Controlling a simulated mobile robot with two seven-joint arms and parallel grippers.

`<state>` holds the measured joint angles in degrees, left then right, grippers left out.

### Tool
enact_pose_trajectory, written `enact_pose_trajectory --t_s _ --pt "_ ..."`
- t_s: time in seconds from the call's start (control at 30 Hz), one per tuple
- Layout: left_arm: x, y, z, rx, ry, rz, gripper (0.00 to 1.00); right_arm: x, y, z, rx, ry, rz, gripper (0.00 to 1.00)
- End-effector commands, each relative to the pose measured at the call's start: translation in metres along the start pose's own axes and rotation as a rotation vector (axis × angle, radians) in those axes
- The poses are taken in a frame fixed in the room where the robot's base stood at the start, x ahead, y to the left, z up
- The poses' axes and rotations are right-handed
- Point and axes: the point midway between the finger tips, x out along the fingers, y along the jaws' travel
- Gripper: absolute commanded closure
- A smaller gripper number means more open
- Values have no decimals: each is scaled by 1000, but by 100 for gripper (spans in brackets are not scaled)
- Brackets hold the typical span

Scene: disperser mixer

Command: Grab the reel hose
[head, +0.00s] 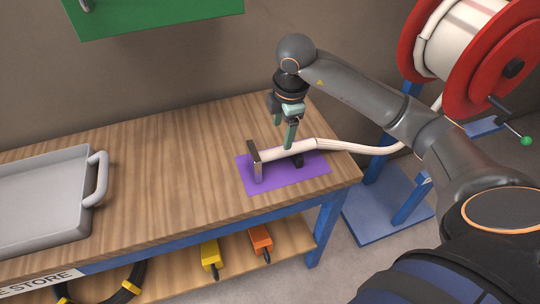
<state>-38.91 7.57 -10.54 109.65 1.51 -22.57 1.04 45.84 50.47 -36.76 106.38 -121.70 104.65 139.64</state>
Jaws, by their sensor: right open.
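The white hose (351,146) runs from the red reel (466,38) at the upper right down onto the table's right end. Its free end lies over a purple mat (280,178), beside a small upright dark bracket (254,160). My right gripper (290,146) points down over the hose near the bracket. Its fingers are open and at the hose; I cannot tell whether they straddle it or touch it. My left gripper is not in view.
A grey tray (101,178) with a handle sits on the left of the wooden table (190,150). Yellow (210,255) and orange (260,239) tools and a black coil (128,285) lie on the lower shelf. A green cabinet (150,14) hangs above. The table's middle is clear.

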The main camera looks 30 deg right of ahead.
Motion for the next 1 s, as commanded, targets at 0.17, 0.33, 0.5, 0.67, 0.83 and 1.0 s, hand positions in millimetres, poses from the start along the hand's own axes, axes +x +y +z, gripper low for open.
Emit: enact_pose_trajectory --t_s 0.17,0.33,0.5,0.67,0.83,1.0 --pt "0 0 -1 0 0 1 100 27 0 -1 -1 2 -2 26" --pt "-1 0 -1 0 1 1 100 38 -1 -2 -4 3 -2 26" --pt "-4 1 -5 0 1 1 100 63 -3 -6 -3 2 -5 26" --pt "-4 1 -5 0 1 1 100 82 -3 -6 -3 3 -2 26" --pt "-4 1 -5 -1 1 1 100 86 -2 -6 -4 4 1 26" --pt "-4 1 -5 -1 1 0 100 86 -2 -6 -4 4 0 31"
